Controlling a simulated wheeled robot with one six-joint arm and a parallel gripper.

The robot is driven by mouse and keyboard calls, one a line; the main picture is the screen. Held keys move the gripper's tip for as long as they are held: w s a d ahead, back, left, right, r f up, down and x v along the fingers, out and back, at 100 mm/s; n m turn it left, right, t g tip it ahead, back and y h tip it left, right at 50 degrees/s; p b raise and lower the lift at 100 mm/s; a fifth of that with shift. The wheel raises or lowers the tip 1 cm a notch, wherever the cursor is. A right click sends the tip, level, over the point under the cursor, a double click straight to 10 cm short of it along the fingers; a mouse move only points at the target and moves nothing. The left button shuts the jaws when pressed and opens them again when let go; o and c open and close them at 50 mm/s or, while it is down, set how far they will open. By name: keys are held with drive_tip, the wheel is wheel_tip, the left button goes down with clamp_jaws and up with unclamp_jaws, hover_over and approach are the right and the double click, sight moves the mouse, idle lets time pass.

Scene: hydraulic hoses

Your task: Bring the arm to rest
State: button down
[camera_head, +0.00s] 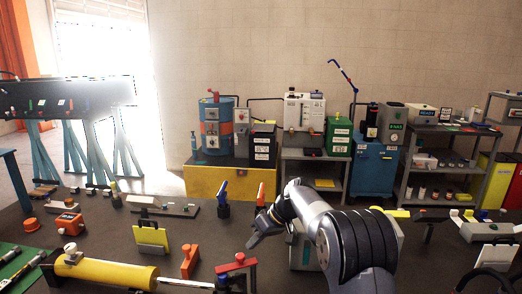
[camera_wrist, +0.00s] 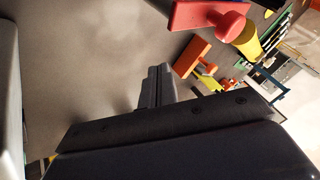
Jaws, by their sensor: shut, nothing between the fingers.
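My gripper (camera_head: 256,238) is in the head view, above the dark bench top, with my grey and black arm reaching in from the lower right. In the wrist view its fingers (camera_wrist: 157,88) are together with nothing between them. A red bracket (camera_head: 237,264) stands just left of and below my gripper in the head view. A red part with a round knob (camera_wrist: 212,18) shows at the top of the wrist view. My gripper touches neither in what I can see.
A yellow cylinder (camera_head: 105,271) lies at the front left of the bench. An orange block (camera_head: 190,261) and a yellow plate on a stand (camera_head: 152,240) are left of my gripper. A blue-handled tool (camera_head: 223,197) stands behind it. Bare bench (camera_head: 95,217) shows between the parts.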

drive_tip(key=shift+s+d+m+t, duration=0.1)
drive_tip(key=shift+d+m+t, duration=0.35)
drive_tip(key=shift+m, duration=0.35)
drive_tip(key=shift+a, duration=0.1)
